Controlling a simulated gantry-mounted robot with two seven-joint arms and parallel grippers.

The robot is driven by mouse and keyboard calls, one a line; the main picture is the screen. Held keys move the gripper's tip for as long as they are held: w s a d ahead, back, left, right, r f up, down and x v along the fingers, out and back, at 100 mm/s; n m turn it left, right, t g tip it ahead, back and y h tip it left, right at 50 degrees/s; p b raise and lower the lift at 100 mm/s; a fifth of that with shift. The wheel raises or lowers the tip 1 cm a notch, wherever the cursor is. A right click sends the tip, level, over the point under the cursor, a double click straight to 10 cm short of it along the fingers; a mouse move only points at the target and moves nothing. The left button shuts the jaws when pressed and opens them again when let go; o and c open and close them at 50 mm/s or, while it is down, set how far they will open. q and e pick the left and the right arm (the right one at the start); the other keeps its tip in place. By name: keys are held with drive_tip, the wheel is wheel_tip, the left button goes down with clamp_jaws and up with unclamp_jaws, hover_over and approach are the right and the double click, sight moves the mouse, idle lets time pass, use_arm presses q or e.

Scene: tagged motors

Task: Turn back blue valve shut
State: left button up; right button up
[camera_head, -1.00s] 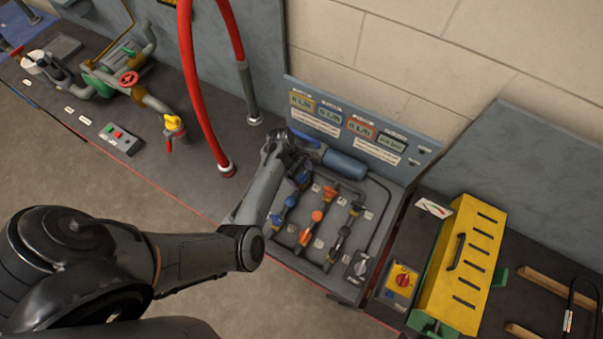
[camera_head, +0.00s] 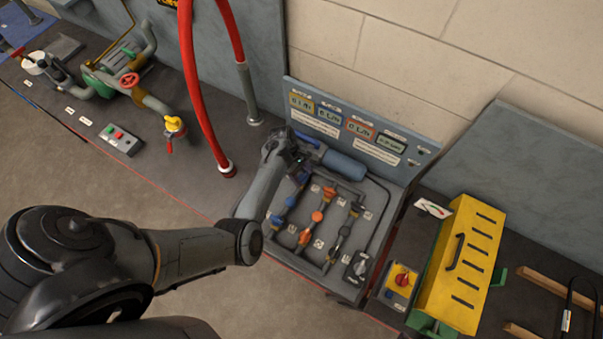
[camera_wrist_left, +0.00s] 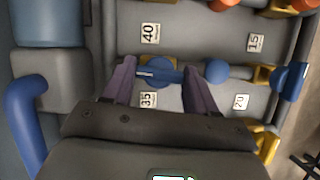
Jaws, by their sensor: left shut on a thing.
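The back blue valve (camera_wrist_left: 160,74) shows in the left wrist view as a blue handle with a white line, lying roughly along its pipe. My left gripper (camera_wrist_left: 168,76) is shut on it, with one finger at each end of the handle. In the head view my left gripper (camera_head: 294,166) reaches down at the back left of the valve panel and mostly hides this valve. The front blue valve (camera_wrist_left: 290,81) sits farther along the same pipe, its handle across the pipe. My right gripper is not in view.
A blue cylinder (camera_head: 345,166) lies behind the valves. Orange valves (camera_head: 317,216) and a black valve row (camera_head: 344,232) stand to the right. A display board (camera_head: 348,130) rises behind. A red hose (camera_head: 203,110) hangs at the left, and a yellow box (camera_head: 462,265) stands at the right.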

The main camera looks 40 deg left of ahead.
use_arm(q)
drive_tip(key=m+g+p, duration=0.1)
drive_tip(key=m, duration=0.2)
drive_tip(key=shift+w+r, duration=0.1)
drive_tip(key=m+g, duration=0.1)
drive_tip(key=m, duration=0.2)
drive_tip(key=shift+w+m+g+y, duration=0.1)
drive_tip(key=shift+m+g+y, duration=0.3)
drive_tip(key=m+g+y, duration=0.1)
drive_tip(key=m, duration=0.3)
drive_tip(key=shift+w+m, duration=0.1)
drive_tip(key=shift+m, duration=0.2)
drive_tip(key=m+y, duration=0.1)
drive_tip(key=m, duration=0.1)
drive_tip(key=m+g, duration=0.1)
drive_tip(key=m, duration=0.2)
drive_tip(key=shift+d+y, duration=0.2)
drive_tip(key=shift+y, duration=0.2)
drive_tip(key=o, duration=1.1)
drive_tip(key=shift+c, duration=0.2)
